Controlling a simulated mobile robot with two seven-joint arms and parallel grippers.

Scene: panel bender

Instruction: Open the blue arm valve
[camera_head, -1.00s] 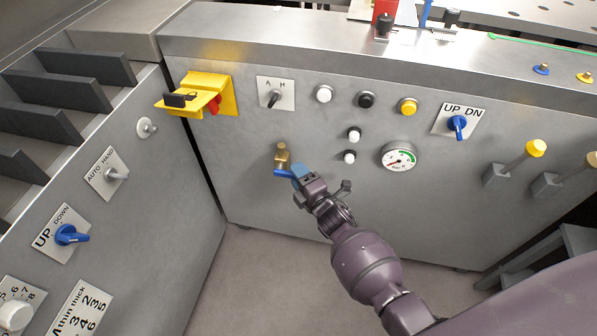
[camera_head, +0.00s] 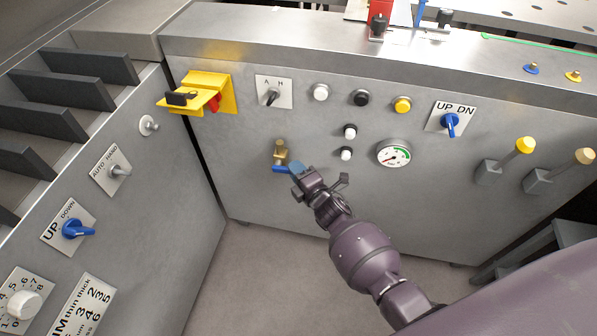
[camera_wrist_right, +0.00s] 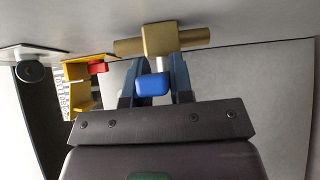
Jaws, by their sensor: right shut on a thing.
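The arm valve has a brass body (camera_head: 280,150) on the grey front panel, with a blue lever (camera_head: 281,169) below it. In the right wrist view the brass body (camera_wrist_right: 162,40) lies crosswise, and the blue lever (camera_wrist_right: 153,85) sits between the fingers of my right gripper (camera_wrist_right: 154,88). In the head view my right gripper (camera_head: 297,172) is at the lever's right end and is shut on it. The fingers hide part of the lever. My left gripper is not in view.
A yellow bracket with a red switch (camera_head: 210,92) is left of the valve. A pressure gauge (camera_head: 393,154) and several buttons are to the right. A side panel with a blue UP/DOWN knob (camera_head: 74,229) stands at left. The floor (camera_head: 265,270) below is clear.

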